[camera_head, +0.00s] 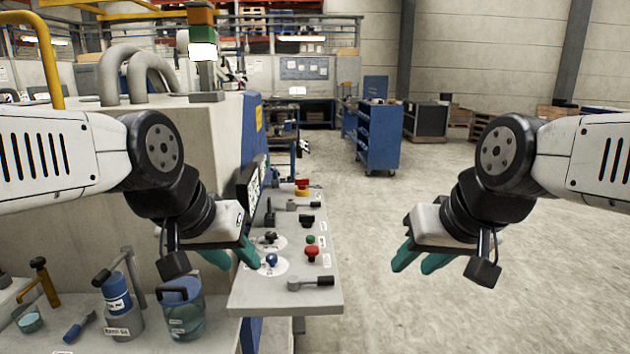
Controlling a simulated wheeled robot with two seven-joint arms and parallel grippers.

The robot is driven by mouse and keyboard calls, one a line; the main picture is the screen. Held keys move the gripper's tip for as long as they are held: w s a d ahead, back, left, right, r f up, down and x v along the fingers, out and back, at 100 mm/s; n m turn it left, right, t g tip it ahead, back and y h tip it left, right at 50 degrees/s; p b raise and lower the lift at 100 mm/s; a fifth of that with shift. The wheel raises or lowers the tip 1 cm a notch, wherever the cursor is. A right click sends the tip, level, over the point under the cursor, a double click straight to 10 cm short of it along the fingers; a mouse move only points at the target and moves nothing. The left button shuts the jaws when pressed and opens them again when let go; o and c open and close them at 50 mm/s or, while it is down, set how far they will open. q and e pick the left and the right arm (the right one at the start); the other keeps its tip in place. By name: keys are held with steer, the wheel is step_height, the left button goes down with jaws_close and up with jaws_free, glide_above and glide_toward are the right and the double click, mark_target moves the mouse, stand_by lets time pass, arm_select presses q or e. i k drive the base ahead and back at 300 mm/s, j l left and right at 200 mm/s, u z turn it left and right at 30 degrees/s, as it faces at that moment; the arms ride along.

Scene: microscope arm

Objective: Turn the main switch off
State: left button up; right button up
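A grey control panel (255,297) juts out from the machine in the middle of the view. At its far end is a red switch handle on a yellow base (302,188), which looks like the main switch; its label is too small to read. My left gripper (240,265) is over the panel's near left edge, fingers apart and empty, well short of the red and yellow switch. My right gripper (412,269) hangs over open floor right of the panel, fingers apart and empty.
The panel also carries a red button (311,252), a green button (310,240), a blue knob (271,260), black knobs and a near lever (310,283). A dark screen (249,187) borders its left. Bottles and a jug (182,310) stand lower left. Floor at right is clear.

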mark_target(302, 184)
steer(key=i+l, duration=0.1)
steer(key=l, duration=0.55)
steer(key=i+l, duration=0.1)
steer(key=l, duration=0.6)
steer(key=i+l+u, duration=0.1)
steer(key=l, duration=0.55)
steer(key=i+l+u, duration=0.1)
steer(key=i+l, duration=0.7)
steer(key=i+j, duration=0.25)
steer(key=i, duration=0.2)
steer(key=i+j, duration=0.25)
steer(key=i, duration=0.15)
steer(key=i+j+u, duration=0.1)
steer(key=i+j, duration=0.15)
steer(key=i, duration=0.2)
